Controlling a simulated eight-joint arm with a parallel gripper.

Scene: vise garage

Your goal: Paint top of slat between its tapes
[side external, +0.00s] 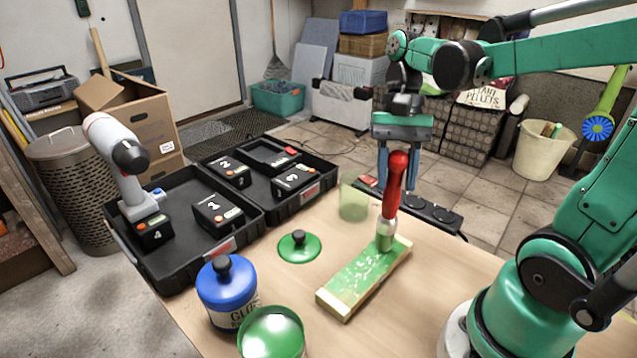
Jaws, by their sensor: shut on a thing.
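The slat (350,288) lies on the wooden table, angled from lower left to upper right. Its top shows green paint with pale streaks and patches; a yellowish band shows along its near end, and I cannot clearly make out the tapes. My gripper (397,170) points down above the slat's far end, shut on the red handle of the brush (393,190). The brush stands nearly upright, with its metal ferrule and bristles at the slat's far part; the bristles appear to touch the top. An open pot of green paint (272,335) stands at the front edge of the view.
A blue glue jar (227,290) stands left of the pot. A green lid with black knob (299,246) lies left of the slat. A translucent green block (353,203) and a dark strip (432,212) lie behind. Black trays (180,270) with numbered boxes stand at left.

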